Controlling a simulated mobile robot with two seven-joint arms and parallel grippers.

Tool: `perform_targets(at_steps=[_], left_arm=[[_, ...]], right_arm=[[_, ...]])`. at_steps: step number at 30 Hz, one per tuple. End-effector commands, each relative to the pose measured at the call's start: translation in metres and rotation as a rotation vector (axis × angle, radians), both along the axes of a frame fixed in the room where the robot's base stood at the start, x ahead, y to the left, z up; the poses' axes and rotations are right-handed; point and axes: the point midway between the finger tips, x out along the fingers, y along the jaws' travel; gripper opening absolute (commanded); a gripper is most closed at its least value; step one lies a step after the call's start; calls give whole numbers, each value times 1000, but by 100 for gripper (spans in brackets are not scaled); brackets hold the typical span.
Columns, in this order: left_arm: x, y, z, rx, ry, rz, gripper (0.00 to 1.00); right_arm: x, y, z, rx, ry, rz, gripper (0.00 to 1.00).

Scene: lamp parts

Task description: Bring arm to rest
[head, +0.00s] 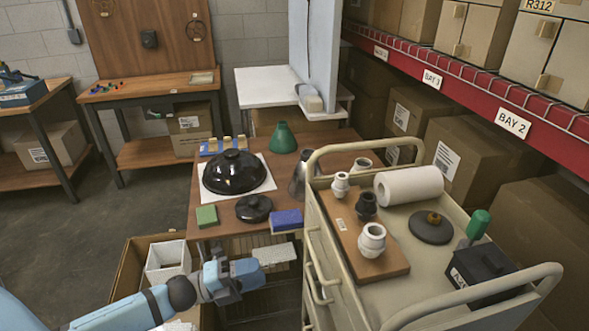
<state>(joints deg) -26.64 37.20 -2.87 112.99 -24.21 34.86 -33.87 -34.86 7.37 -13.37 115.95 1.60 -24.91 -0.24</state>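My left arm comes in from the lower left. Its gripper (250,273) is low, in front of the wooden table and above an open cardboard box (126,282). I see no object in its fingers, but their gap is unclear. On the table, a glossy black dome (234,172) sits on a white sheet. A green cone-shaped shade (282,138) stands behind it, and a round black part (254,208) lies in front. My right gripper is not in view.
A cream cart (337,254) stands close on the right, its raised rails nearby. It carries a wooden board (392,262) with sockets, a paper roll (409,186), a dark disc (431,227) and a black box (484,271). A green block (206,216) and blue block (287,219) lie at the table's front.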

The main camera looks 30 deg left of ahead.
Motion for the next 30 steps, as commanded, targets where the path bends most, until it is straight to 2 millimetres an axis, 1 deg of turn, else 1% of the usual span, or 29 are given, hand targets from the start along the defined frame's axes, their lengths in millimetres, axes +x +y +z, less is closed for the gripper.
perform_targets(at_steps=[5, 7, 8, 11, 14, 15, 18, 21, 23, 24, 26, 28, 29, 30], left_arm=[[0, 0, 0, -2, 2, 1, 37], [0, -2, -4, -24, 28, 20, 37], [0, -3, -7, -43, 50, 35, 37], [0, -12, -26, -174, 198, 132, 37], [-5, -27, -60, -386, 442, 275, 37], [-9, -35, -74, -477, 549, 332, 37], [-23, -57, -107, -678, 790, 449, 37], [-39, -81, -133, -842, 997, 540, 37], [-50, -97, -146, -928, 1109, 587, 37], [-57, -108, -154, -983, 1183, 614, 37], [-68, -124, -164, -1061, 1291, 654, 37], [-82, -145, -173, -1145, 1416, 697, 37], [-80, -140, -157, -1131, 1399, 695, 37], [-80, -138, -148, -1123, 1391, 694, 37]], right_arm=[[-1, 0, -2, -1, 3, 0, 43], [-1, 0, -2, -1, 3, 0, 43], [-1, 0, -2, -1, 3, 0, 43], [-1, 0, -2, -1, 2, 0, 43], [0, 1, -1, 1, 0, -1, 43], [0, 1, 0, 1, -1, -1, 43], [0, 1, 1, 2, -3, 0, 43], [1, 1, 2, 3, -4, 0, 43], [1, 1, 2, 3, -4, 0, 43], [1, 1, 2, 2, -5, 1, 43], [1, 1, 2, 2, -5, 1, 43], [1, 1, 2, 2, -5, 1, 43], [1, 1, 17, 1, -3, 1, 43], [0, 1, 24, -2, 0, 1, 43]])
